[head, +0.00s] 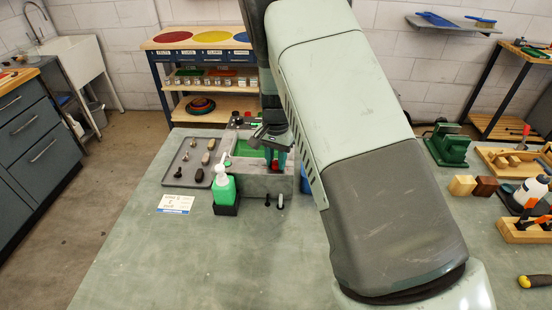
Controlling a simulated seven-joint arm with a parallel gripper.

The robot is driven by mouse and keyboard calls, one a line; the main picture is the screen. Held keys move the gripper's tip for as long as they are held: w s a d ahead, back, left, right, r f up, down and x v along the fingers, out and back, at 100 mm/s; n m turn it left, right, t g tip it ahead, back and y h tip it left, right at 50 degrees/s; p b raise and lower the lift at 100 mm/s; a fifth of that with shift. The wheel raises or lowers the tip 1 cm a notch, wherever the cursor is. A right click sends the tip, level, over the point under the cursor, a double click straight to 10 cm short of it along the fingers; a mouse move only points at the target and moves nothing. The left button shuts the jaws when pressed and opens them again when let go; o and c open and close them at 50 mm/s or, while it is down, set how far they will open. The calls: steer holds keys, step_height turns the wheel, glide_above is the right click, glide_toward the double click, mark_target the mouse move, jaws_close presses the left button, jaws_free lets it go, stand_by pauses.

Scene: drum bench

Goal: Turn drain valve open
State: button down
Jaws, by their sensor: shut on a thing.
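My gripper (270,142) is small and dark in the head view, pointing down over the grey box-like station with a green inside (245,149). Its jaws are shut on a small red piece (268,154), which seems to be the drain valve's handle. The fingertips cover much of it, so the valve's angle cannot be told. A red and teal part (282,160) stands just right of the fingers. My arm hides the area further right.
A green soap bottle (223,188) stands in a dark holder in front of the station. A grey tray (190,166) with several small items lies to its left, near a white card (176,204). The bench's front left is clear. Wooden blocks (461,186) and tools lie at right.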

mark_target(276, 161)
steer(key=c, duration=0.9)
jaws_free()
step_height(276, 161, up, 11)
steer(key=shift+f, duration=0.1)
